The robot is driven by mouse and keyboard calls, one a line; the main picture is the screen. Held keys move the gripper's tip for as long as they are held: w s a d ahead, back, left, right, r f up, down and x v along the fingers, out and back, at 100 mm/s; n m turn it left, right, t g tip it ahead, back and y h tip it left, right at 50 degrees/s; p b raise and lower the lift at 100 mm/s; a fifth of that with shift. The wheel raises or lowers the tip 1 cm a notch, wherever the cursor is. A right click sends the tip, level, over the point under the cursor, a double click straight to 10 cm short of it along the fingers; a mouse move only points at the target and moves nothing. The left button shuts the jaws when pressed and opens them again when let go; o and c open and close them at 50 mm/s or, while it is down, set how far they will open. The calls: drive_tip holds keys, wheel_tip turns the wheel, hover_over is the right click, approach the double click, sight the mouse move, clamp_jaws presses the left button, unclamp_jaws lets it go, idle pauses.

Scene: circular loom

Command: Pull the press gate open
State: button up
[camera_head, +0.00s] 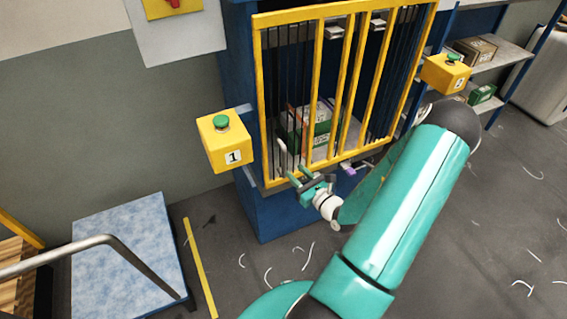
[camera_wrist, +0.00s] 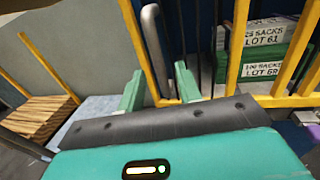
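The press gate (camera_head: 345,85) is a yellow frame with yellow uprights and thin dark bars on the front of the blue press (camera_head: 275,215). It appears shut. A grey upright handle (camera_head: 282,154) is at its lower left; it also shows in the wrist view (camera_wrist: 152,40). My gripper (camera_head: 300,176) is low in front of the gate's lower left part, near the handle's lower end. In the wrist view its two green fingers (camera_wrist: 160,82) are apart, with the handle seen between them. I cannot tell whether the fingers touch the handle. Nothing is held.
Yellow boxes with green buttons flank the press, marked 1 (camera_head: 226,148) and 2 (camera_head: 446,74). Green and white sack packs (camera_wrist: 268,45) lie behind the bars. A blue-topped platform (camera_head: 125,250) with a grey rail stands at left. White scraps litter the floor.

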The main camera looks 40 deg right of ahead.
sight(286, 164)
drive_tip(key=w, duration=0.6)
drive_tip(key=shift+w+d, duration=0.15)
drive_tip(key=shift+w, duration=0.25)
clamp_jaws()
